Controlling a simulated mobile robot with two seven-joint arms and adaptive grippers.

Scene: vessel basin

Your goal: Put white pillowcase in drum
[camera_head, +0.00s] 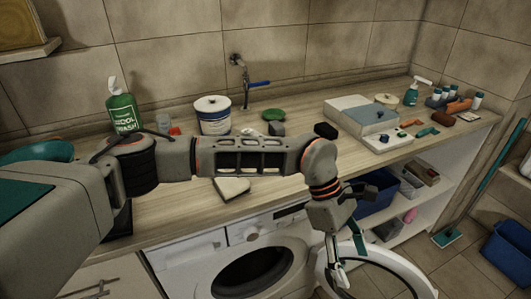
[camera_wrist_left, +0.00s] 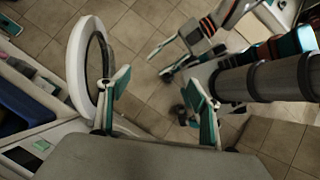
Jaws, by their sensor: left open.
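My left gripper (camera_head: 349,258) hangs in front of the washing machine, beside its open round door (camera_head: 405,276). In the left wrist view its two fingers stand apart with only floor between them (camera_wrist_left: 158,82). The dark drum opening (camera_head: 252,272) is left of the gripper in the head view, partly cut off by the lower edge. The door ring also shows at the left in the left wrist view (camera_wrist_left: 78,62). I cannot make out a white pillowcase in either view. My right gripper (camera_wrist_left: 167,60) appears small in the left wrist view; its finger opening is unclear.
My left arm crosses above the wooden counter (camera_head: 165,212). On it stand a green wool wash bottle (camera_head: 122,110), a white tub (camera_head: 213,118) and a grey-white box (camera_head: 372,118). Shelves (camera_head: 412,205) are right of the machine. A blue bin (camera_head: 507,252) stands at far right.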

